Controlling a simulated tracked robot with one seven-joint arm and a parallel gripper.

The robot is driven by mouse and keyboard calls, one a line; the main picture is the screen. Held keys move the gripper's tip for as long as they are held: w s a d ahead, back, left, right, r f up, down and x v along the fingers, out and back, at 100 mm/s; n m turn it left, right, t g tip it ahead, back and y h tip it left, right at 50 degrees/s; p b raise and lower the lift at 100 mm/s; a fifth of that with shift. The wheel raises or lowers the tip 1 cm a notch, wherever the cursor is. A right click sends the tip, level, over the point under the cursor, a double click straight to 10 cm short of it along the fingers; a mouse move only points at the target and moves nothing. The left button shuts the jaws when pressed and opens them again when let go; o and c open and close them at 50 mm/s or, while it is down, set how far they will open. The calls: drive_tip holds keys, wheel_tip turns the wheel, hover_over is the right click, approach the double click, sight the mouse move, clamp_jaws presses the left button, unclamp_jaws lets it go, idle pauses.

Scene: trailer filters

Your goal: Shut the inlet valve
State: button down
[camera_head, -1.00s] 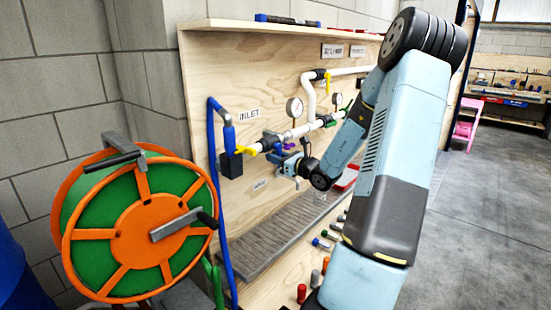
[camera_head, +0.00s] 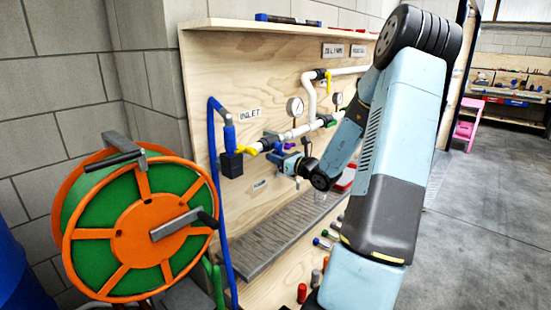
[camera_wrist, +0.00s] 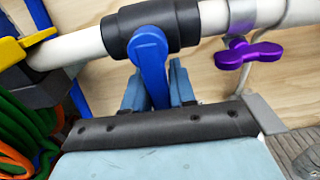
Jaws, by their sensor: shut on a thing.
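The valve is a black body (camera_wrist: 186,22) on the white pipe, with a blue lever (camera_wrist: 150,58) that points down, roughly crosswise to the pipe in the wrist view. My gripper (camera_wrist: 156,88) is below the pipe, with its blue fingers on either side of the lever and shut on it. The lever's lower end is hidden behind the gripper's dark edge. In the head view my gripper (camera_head: 287,162) is at the pipe, right of the INLET sign (camera_head: 249,114). The black valve body (camera_head: 270,141) shows there above it; the lever is too small to make out.
A yellow lever (camera_wrist: 38,38) is left of the valve, and a purple wing handle (camera_wrist: 248,54) is right of it. Gauges (camera_head: 295,107) and more piping are farther right. An orange and green hose reel (camera_head: 140,230) stands at front left. A grey grate (camera_head: 265,242) lies below.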

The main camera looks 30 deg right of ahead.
drive_tip(key=c, duration=1)
unclamp_jaws()
drive_tip(key=v, duration=1.3)
drive_tip(key=shift+s+d, duration=0.1)
drive_tip(key=shift+s, duration=0.3)
